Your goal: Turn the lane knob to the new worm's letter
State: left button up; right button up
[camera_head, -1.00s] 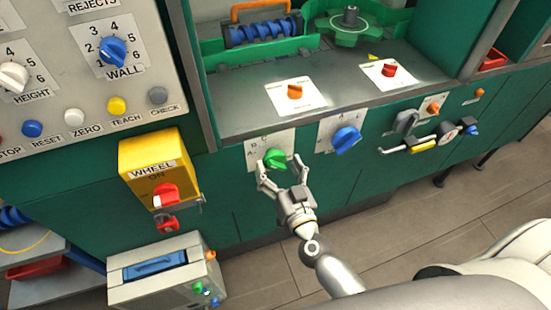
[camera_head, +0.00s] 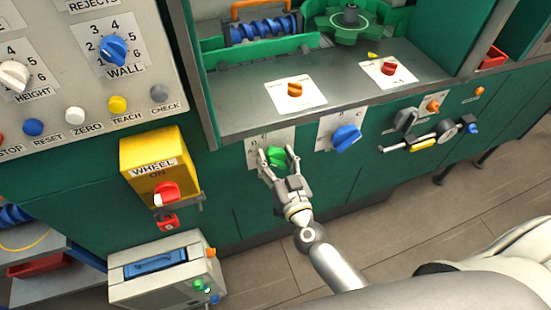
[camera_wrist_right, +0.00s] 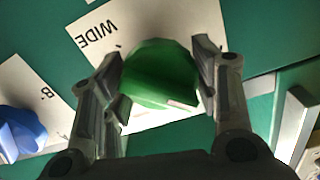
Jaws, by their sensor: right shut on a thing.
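A green knob (camera_head: 276,157) sits on a white plate on the green front panel. My right gripper (camera_head: 278,160) has its fingers on both sides of this knob and is shut on it. The wrist view shows the green knob (camera_wrist_right: 160,75) between the fingers, with the word WIDE on its plate. A blue knob (camera_head: 346,138) on a lettered plate is to its right; the letters are small. No label showing says which is the lane knob. A blue worm (camera_head: 262,29) lies in the green machine above. My left gripper is not in view.
A yellow WHEEL switch box (camera_head: 155,150) stands left of the gripper. Orange (camera_head: 295,89) and red (camera_head: 389,68) knobs sit on the grey ledge above. A gauge with a yellow-marked pipe (camera_head: 424,143) juts out at right. Floor is open below right.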

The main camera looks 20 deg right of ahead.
jog(key=shift+m, duration=0.4)
jog(key=shift+m+p, duration=0.45)
jog(key=shift+m, duration=2.25)
jog(key=o, duration=1)
jog(key=s, duration=1.2)
jog(key=shift+d, duration=0.25)
